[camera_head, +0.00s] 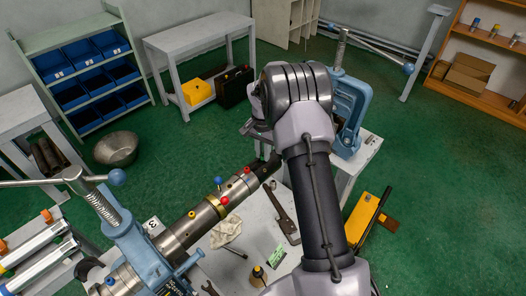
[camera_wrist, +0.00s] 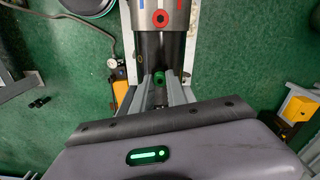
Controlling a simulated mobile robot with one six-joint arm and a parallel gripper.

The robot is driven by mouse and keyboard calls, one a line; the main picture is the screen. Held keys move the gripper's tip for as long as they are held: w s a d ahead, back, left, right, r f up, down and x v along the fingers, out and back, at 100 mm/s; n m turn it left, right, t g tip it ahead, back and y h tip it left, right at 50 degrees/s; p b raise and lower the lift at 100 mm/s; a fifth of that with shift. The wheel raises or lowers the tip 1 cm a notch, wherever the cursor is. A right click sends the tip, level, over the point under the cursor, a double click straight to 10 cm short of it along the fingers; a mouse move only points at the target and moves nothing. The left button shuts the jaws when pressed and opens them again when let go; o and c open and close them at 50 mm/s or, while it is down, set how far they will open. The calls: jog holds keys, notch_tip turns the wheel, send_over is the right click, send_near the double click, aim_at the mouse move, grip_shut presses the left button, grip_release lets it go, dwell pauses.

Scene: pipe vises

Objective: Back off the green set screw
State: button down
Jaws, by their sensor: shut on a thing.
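The green set screw (camera_wrist: 158,77) sits on the dark pipe section in the wrist view. My gripper (camera_wrist: 159,84) has its two grey fingers on either side of the screw, shut on it. In the head view my arm hides the gripper and the green screw. The pipe (camera_head: 206,215) runs diagonally there, with its upper end passing behind my arm. A red screw (camera_wrist: 160,18) is on the steel collar beyond the green one in the wrist view. In the head view a blue knob (camera_head: 218,181) and a yellow screw (camera_head: 193,213) also show on the pipe.
A blue vise (camera_head: 134,240) holds the pipe at lower left; another blue vise (camera_head: 351,105) stands behind my arm. A yellow case (camera_head: 361,220) is on the floor at right.

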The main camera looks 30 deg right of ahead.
jog(key=n+p, duration=0.1)
jog(key=n, duration=0.6)
jog(key=shift+s+f+p, duration=0.1)
jog(key=shift+p, duration=0.2)
jog(key=n, duration=0.4)
jog(key=shift+p, duration=0.4)
jog(key=shift+n+p, duration=0.35)
jog(key=shift+n, duration=1.55)
jog(key=c, duration=1.3)
grip_release()
